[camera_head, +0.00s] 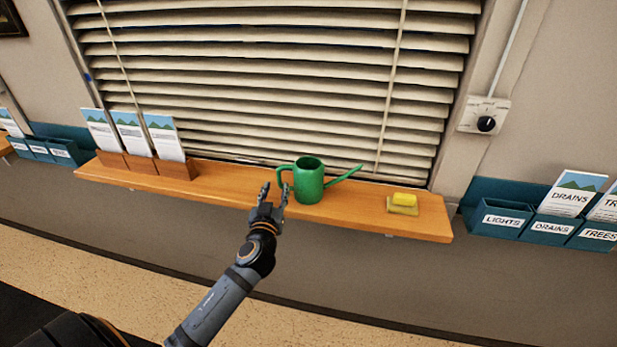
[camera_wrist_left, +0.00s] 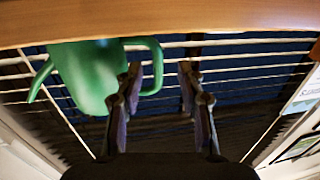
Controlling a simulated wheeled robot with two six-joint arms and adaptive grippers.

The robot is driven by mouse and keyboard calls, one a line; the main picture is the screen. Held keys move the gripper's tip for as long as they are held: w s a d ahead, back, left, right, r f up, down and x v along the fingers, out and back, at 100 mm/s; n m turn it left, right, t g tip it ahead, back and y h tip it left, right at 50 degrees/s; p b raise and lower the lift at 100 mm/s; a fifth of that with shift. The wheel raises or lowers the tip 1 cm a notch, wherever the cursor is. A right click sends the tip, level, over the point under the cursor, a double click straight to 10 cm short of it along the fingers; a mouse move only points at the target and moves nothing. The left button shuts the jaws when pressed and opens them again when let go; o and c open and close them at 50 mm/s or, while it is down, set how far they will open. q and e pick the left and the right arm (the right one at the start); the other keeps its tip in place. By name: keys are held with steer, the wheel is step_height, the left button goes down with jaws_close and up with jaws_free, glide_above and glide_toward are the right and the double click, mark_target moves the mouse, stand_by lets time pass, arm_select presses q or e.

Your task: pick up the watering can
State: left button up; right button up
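The green watering can (camera_head: 309,182) stands upright on the wooden window shelf (camera_head: 230,187), its spout to the right and its handle (camera_head: 279,172) to the left. My left gripper (camera_head: 275,190) is open at the handle side, near the shelf's front edge. In the left wrist view, which looks upside down, the can (camera_wrist_left: 88,75) is at the upper left. There the handle's outer bar lies between the two spread fingers of my left gripper (camera_wrist_left: 160,75) in the picture. Contact cannot be told. My right gripper is not in view.
Window blinds (camera_head: 270,90) are close behind. Teal leaflet boxes (camera_head: 500,219) hang on the right wall.

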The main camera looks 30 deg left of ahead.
mark_target(279, 180)
arm_select(q)
steer(key=shift+w+a+r+p, duration=0.15)
steer(key=shift+w+r+p, duration=0.2)
steer(key=shift+w+p, duration=0.25)
steer(key=shift+w+a+r+p, duration=0.1)
steer(key=shift+w+r+p, duration=0.25)
steer(key=shift+w+p, duration=0.2)
steer(key=shift+f+x, duration=0.15)
steer(key=shift+x, duration=0.45)
steer(key=shift+f+x, duration=0.15)
steer(key=shift+x, duration=0.45)
steer(key=shift+w+a+f, duration=0.15)
steer(key=shift+w, duration=0.1)
steer(key=shift+s, duration=0.1)
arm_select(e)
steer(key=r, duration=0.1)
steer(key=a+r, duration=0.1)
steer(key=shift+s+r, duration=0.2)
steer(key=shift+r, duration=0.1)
arm_select(q)
steer(key=shift+c, duration=0.9)
jaws_close()
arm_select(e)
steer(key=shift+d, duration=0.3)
